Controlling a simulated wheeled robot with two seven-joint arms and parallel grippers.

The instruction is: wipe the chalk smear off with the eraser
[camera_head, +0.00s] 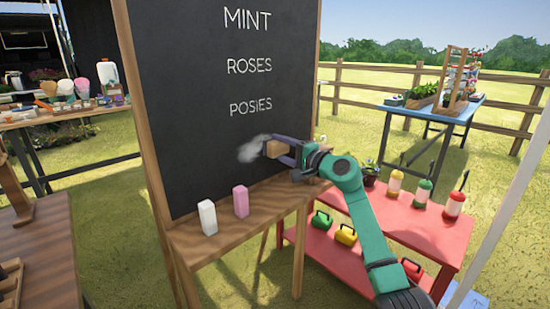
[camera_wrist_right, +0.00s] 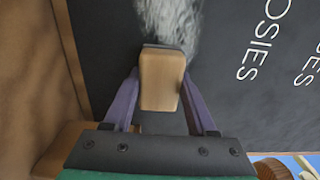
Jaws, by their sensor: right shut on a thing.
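The chalkboard (camera_head: 180,100) stands upright in a wooden frame, with MINT, ROSES and POSIES in white letters. A pale chalk smear (camera_head: 252,149) is low on the board, below POSIES; it also shows at the top of the right wrist view (camera_wrist_right: 168,22). My right gripper (camera_head: 272,148) is shut on the eraser (camera_wrist_right: 161,80), a block with a wooden back and a dark edge facing the board. The eraser is at the right edge of the smear in the head view; I cannot tell whether it touches the board. My left gripper is not in view.
A wooden ledge (camera_head: 225,232) below the board holds a white block (camera_head: 208,217) and a pink block (camera_head: 240,201). A red stand (camera_head: 430,232) at right holds bottles and watering cans. A blue table (camera_head: 395,103) with plants stands behind it.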

